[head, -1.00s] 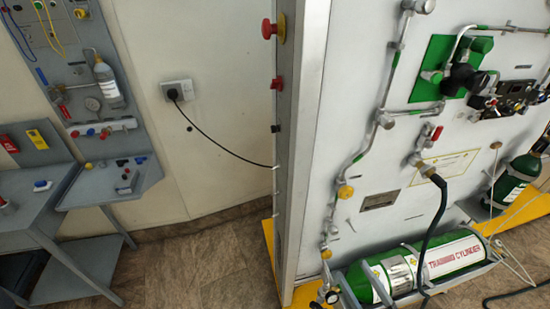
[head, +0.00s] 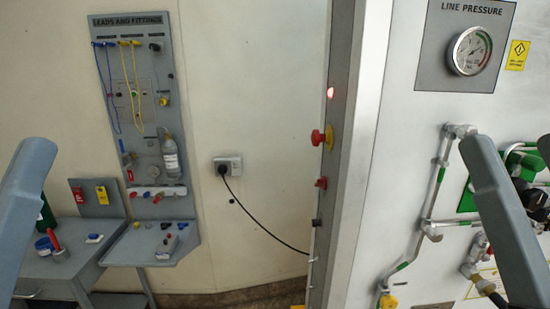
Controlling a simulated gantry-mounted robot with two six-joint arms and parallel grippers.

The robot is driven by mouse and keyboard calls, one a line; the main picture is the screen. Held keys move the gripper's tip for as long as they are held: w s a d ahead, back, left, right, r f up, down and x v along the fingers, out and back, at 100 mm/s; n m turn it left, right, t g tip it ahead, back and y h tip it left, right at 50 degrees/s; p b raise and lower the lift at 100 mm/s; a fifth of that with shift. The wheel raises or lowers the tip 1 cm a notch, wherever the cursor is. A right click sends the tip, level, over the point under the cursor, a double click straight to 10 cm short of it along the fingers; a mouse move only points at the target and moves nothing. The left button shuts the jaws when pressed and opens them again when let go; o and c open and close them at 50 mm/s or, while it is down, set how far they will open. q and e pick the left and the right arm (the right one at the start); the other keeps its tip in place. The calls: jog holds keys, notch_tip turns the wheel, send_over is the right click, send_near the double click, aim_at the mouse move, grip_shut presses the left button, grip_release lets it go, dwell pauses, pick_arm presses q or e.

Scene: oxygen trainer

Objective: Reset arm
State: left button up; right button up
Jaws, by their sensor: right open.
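My right arm comes up from the lower right in the head view, and its grey link crosses in front of the white panel. Only a dark edge of my right gripper (head: 544,150) seems to show at the right border; it is open, with nothing seen in it. My left arm shows as a grey link at the left border. My left gripper is out of view.
A white panel with a line pressure gauge (head: 470,50), pipes and a green plate stands at right. Its grey edge post carries a red emergency button (head: 321,136). A leads-and-fittings board (head: 132,48) and grey bench (head: 52,268) are at left. A black cable hangs from the wall socket (head: 228,165).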

notch_tip(320, 180, up, 38)
jog(key=p, duration=3.5)
notch_tip(320, 180, down, 61)
jog(key=b, duration=6.1)
jog(key=shift+r, duration=0.2)
jog(key=shift+o, duration=0.4)
